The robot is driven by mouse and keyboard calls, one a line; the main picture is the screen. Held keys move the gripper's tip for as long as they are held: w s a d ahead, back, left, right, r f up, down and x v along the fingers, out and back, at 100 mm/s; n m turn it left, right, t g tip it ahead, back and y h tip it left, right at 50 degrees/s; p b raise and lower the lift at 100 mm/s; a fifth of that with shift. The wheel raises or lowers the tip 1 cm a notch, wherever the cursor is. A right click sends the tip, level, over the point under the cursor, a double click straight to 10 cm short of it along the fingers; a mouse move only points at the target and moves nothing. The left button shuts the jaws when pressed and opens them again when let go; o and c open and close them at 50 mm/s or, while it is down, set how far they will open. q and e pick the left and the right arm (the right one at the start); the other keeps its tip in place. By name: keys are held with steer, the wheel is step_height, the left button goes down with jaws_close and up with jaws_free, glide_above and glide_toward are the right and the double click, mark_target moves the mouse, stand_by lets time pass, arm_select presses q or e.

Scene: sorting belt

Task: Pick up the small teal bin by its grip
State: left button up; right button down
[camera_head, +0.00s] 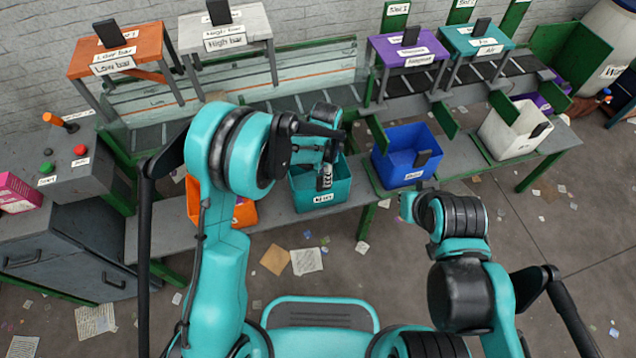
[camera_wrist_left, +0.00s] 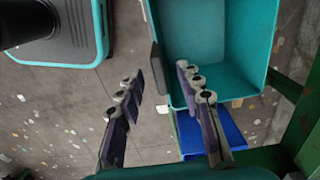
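The small teal bin (camera_head: 336,190) stands on the grey bench in the head view, between an orange bin and a blue bin. Its open inside shows in the left wrist view (camera_wrist_left: 232,38). A dark upright tab (camera_wrist_left: 158,66), its grip, stands at the bin's near wall. My left gripper (camera_head: 323,160) is over the bin's near side, partly hidden by my arm. In the left wrist view its fingers (camera_wrist_left: 158,76) are spread, one on each side of the tab's line, with a clear gap to the tab.
The orange bin (camera_head: 243,212) is left of the teal bin, mostly behind my left arm. The blue bin (camera_head: 396,170) is close on the right, and a white bin (camera_head: 505,132) is farther right. A control box (camera_head: 58,165) stands at left. Paper scraps litter the floor.

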arm_select(q)
step_height(320, 180, down, 3)
steer(key=shift+b, duration=0.4)
steer(key=shift+r, duration=0.1)
jaws_close()
